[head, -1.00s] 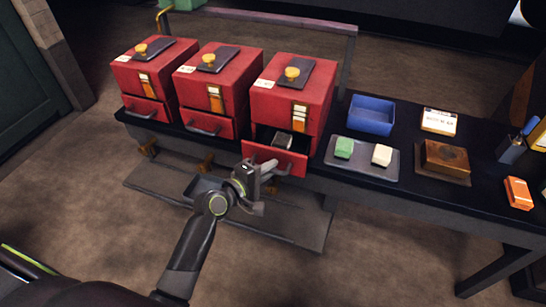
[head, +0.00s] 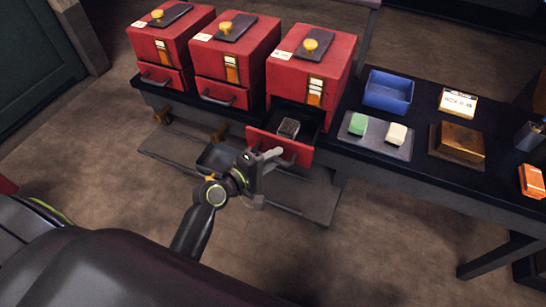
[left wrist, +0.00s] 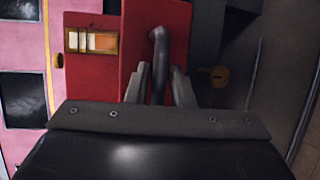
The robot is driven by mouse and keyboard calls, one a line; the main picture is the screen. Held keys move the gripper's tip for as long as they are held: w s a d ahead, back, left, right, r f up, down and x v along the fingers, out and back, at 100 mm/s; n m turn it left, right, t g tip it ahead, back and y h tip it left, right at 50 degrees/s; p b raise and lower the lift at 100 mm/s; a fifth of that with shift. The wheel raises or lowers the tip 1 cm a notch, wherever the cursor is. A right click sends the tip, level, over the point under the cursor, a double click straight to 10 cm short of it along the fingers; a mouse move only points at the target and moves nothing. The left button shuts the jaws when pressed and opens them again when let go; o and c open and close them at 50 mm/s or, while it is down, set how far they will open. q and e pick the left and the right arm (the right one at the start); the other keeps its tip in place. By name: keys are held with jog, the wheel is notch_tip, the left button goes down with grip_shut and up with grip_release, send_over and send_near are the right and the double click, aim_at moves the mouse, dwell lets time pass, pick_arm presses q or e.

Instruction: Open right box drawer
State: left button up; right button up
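The right red box (head: 305,75) stands on the dark bench, with a yellow knob on its lid. Its drawer (head: 282,147) is pulled well out, and a small dark block (head: 288,128) lies inside. My left gripper (head: 272,160) is at the drawer's front. In the left wrist view its two fingers (left wrist: 160,88) lie either side of the grey handle (left wrist: 159,50), close against it. The fingertips' contact is partly hidden in the head view. My right gripper is not in view.
Two similar red boxes (head: 232,55) (head: 168,45) stand to the left with drawers shut. Right of the open drawer are a tray (head: 377,150) with green and white blocks, a blue bin (head: 389,92) and a brown block (head: 460,140). A low shelf (head: 300,200) lies under the bench.

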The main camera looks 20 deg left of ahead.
pick_arm(q)
jog(key=shift+s, duration=0.1)
